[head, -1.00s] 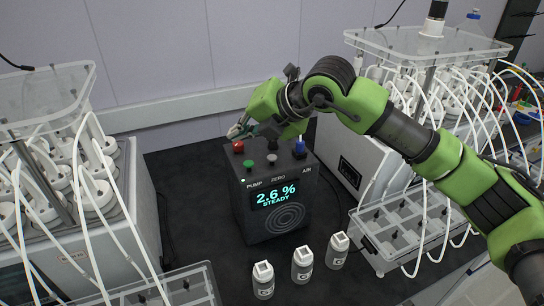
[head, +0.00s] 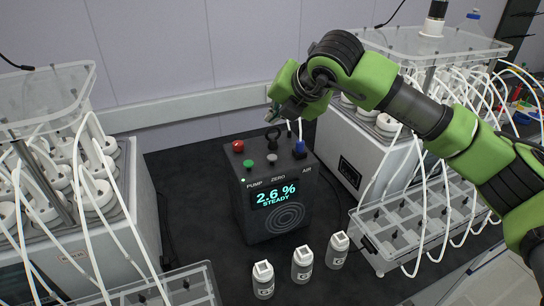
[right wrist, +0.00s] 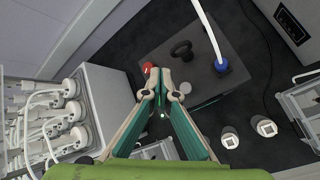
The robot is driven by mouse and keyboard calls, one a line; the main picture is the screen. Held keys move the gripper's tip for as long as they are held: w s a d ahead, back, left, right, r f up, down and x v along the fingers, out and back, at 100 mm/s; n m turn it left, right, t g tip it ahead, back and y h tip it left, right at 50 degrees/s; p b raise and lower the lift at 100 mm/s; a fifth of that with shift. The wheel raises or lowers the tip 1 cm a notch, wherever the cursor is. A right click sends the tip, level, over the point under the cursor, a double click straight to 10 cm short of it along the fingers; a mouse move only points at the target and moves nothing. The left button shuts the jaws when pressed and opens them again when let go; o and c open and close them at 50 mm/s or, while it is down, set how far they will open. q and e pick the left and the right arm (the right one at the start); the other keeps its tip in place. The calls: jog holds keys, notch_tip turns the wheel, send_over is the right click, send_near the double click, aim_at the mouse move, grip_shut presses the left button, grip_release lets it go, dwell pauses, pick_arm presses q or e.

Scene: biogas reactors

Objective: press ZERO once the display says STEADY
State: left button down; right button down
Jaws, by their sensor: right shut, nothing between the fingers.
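The analyser box (head: 276,190) stands on the dark bench, its display (head: 273,196) reading "2.6 %" and "STEADY". On its top, a pale grey button (head: 272,159) sits behind the ZERO label. A green button (head: 248,164) sits by PUMP and a blue fitting (head: 299,147) by AIR. My right gripper (head: 273,115) is above the rear of the box, apart from the buttons, partly hidden by its own wrist. In the right wrist view its fingers (right wrist: 162,77) are shut and empty, over the box top beside the red knob (right wrist: 150,67). My left gripper is out of view.
A black handle (head: 274,139) rises from the box top. Several white-capped bottles (head: 302,264) stand in front of the box. Reactor units with white tubes flank it left (head: 135,205) and right (head: 353,155). A clear compartment tray (head: 372,247) lies at right.

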send_over(274, 158)
notch_tip(274, 158, down, 6)
jog(key=shift+r, duration=0.25)
jog(key=shift+f+b, duration=0.9)
jog(key=shift+b, duration=0.15)
jog(key=shift+w+f+b, duration=0.1)
jog(key=shift+f+b, duration=0.4)
jog(key=shift+b, duration=0.2)
jog(key=shift+r, duration=0.1)
jog(key=shift+f+b, duration=0.45)
jog(key=shift+b, duration=0.55)
